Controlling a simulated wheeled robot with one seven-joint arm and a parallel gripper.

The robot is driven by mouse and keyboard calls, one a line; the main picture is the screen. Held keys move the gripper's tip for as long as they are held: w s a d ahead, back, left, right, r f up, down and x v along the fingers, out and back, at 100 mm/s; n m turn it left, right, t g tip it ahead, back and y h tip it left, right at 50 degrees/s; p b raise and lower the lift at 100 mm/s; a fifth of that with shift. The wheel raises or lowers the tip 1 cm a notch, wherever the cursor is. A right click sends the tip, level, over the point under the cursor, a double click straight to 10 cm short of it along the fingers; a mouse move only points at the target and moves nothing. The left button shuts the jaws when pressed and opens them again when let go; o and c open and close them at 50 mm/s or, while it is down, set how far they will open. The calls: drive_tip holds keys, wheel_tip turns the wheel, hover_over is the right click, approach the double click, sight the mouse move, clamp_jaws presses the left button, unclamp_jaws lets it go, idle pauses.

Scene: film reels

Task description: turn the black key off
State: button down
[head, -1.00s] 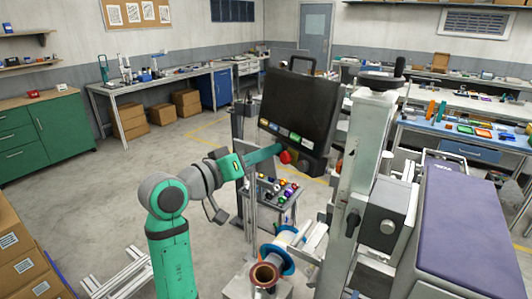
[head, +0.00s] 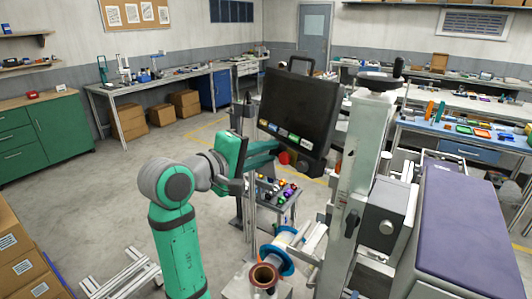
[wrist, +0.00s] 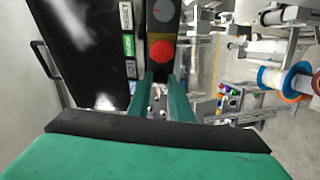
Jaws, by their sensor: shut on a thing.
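A round red button (wrist: 161,50) sits on the strip just beyond the fingertips. A dark round dial with a red mark (wrist: 163,9) is further up the strip. In the head view my gripper (head: 276,148) is at the lower edge of the screen (head: 299,108), and the red button (head: 284,158) shows beside it.
Coloured labelled buttons (wrist: 129,45) line the screen's edge. Below is a small panel of coloured knobs (head: 275,190). A blue-flanged reel (head: 277,258) and a tall grey column (head: 368,150) stand close by on the right. The floor at left is open.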

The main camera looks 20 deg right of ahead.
drive_tip(key=shift+n, duration=0.7)
drive_tip(key=c, duration=1.9)
unclamp_jaws()
drive_tip(key=shift+o, duration=0.2)
drive_tip(key=v, duration=1.1)
drive_tip(key=shift+r, duration=0.15)
drive_tip(key=shift+d, duration=0.1)
